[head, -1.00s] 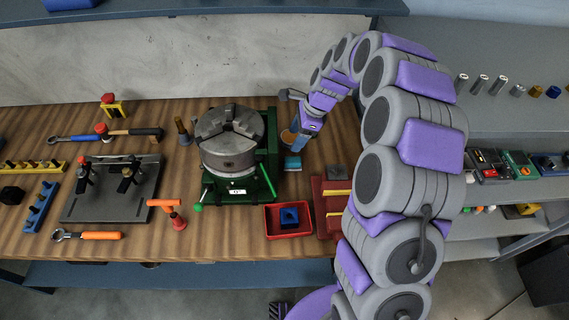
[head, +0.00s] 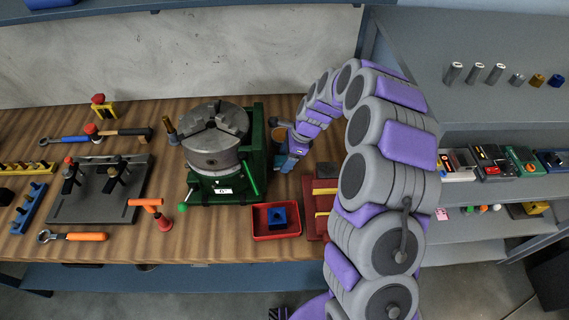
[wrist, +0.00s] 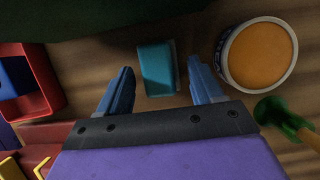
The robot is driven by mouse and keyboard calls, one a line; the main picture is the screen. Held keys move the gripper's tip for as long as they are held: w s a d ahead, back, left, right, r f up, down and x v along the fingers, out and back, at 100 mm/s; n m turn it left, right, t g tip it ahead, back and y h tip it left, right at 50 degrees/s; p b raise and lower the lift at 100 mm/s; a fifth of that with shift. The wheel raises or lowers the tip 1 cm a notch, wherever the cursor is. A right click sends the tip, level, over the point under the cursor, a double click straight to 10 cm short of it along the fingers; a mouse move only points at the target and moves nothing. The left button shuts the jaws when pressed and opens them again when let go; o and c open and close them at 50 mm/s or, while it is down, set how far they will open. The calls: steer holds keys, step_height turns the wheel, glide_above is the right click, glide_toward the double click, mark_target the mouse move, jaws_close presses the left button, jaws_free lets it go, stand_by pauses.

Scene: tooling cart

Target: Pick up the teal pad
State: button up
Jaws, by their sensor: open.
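The teal pad (wrist: 156,68) lies on the wooden bench in the wrist view, with a grey strip along its right side. My gripper (wrist: 160,66) is open above it. One blue finger is to the left of the pad and the other to its right, with gaps on both sides. The pad looks unheld.
A round tub with orange contents (wrist: 258,55) stands close to the right finger. The red tray (head: 258,232) holds a blue block. The chuck (head: 212,158) stands left of my gripper. Several tools lie further left.

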steer(key=shift+d+r, duration=0.1)
steer(key=shift+d, duration=0.05)
steer(key=shift+s+r, duration=0.1)
steer(key=shift+r, duration=0.05)
steer(key=shift+a, duration=0.65)
steer(key=shift+c, duration=1.1)
steer(key=shift+d, duration=0.2)
steer(key=c, duration=0.9)
